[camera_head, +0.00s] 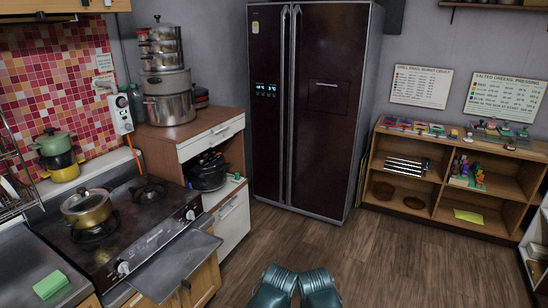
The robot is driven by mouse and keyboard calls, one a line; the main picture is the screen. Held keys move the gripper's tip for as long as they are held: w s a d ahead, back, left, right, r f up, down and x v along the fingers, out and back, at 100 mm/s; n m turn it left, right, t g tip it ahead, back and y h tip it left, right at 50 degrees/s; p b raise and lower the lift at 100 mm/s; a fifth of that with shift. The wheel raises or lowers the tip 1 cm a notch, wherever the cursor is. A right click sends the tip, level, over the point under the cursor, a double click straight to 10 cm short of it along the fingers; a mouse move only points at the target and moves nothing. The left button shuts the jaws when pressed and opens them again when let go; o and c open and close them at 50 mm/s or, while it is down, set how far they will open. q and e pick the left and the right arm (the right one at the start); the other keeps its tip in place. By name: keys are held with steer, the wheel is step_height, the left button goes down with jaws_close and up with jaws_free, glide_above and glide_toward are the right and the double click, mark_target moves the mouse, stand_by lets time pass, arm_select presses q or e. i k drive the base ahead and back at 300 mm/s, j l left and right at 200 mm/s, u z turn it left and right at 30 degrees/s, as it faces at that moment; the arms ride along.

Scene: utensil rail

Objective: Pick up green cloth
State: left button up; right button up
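A green folded cloth (50,285) lies flat on the metal counter (28,262) at the lower left, left of the stove. Its colour is bright green and it shows whole. No gripper or arm reaches it. Two teal metal parts at the bottom centre edge look like part of my own body. I can make out no gripper fingers on them. Neither my left nor my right gripper can be seen.
The stove (135,228) holds a lidded gold pot (87,208) beside the cloth. A dark metal panel (175,265) juts out from its front. A dark fridge (312,110) and a wooden shelf (405,207) stand at the back. The wooden floor (400,265) is clear.

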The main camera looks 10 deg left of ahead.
mark_target(46, 289)
steer(key=u, duration=1.9)
